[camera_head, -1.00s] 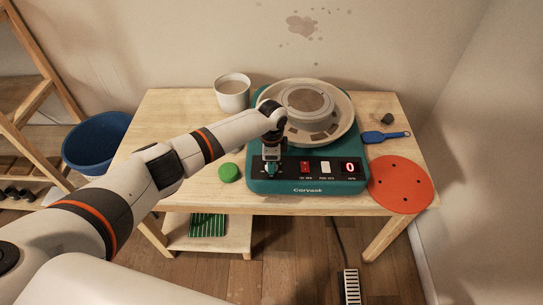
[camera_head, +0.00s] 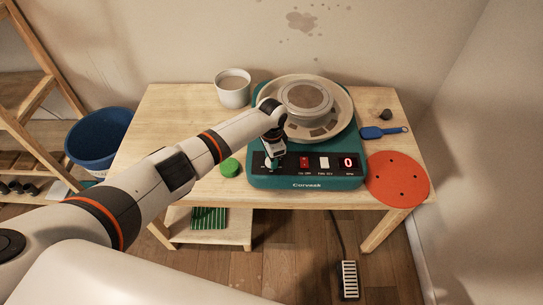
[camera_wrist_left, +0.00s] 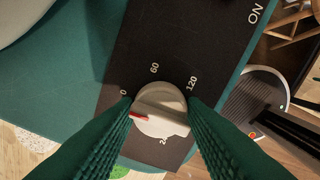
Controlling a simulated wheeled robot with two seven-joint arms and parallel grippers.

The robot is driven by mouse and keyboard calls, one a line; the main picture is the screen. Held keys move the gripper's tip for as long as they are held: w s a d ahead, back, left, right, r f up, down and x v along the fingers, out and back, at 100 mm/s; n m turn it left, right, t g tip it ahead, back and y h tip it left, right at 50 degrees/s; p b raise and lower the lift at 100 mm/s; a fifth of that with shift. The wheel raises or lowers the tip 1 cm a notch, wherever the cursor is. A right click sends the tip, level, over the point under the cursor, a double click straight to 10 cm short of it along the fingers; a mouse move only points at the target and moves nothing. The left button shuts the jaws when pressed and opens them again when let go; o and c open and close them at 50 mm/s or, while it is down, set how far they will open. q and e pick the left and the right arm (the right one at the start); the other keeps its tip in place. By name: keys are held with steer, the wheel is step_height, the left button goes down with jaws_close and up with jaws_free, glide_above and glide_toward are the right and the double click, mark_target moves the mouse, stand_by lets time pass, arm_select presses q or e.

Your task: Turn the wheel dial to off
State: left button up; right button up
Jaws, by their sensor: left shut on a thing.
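The pottery wheel (camera_head: 306,180) is a teal machine with a round grey wheel head and a black control panel along its front. Its dial (camera_wrist_left: 160,110) is a pale round knob with a raised grip bar and a red mark. The red mark points left, near the printed 0. My left gripper (camera_head: 275,165) is at the left end of the panel and mostly hides the dial in the head view. In the left wrist view its green ribbed fingers (camera_wrist_left: 160,108) are shut on the dial, one on each side. My right gripper is not in view.
The panel has a red switch (camera_head: 304,161), a white switch (camera_head: 324,162) and a display (camera_head: 347,162) reading 0. A green lump (camera_head: 230,167), a cup (camera_head: 233,88), an orange disc (camera_head: 398,180) and a blue tool (camera_head: 384,132) lie around the wheel on the table.

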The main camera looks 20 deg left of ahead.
arm_select(q)
steer(key=o, duration=1)
step_height(320, 180, up, 12)
steer(key=shift+r+b, duration=0.1)
steer(key=shift+b, duration=0.6)
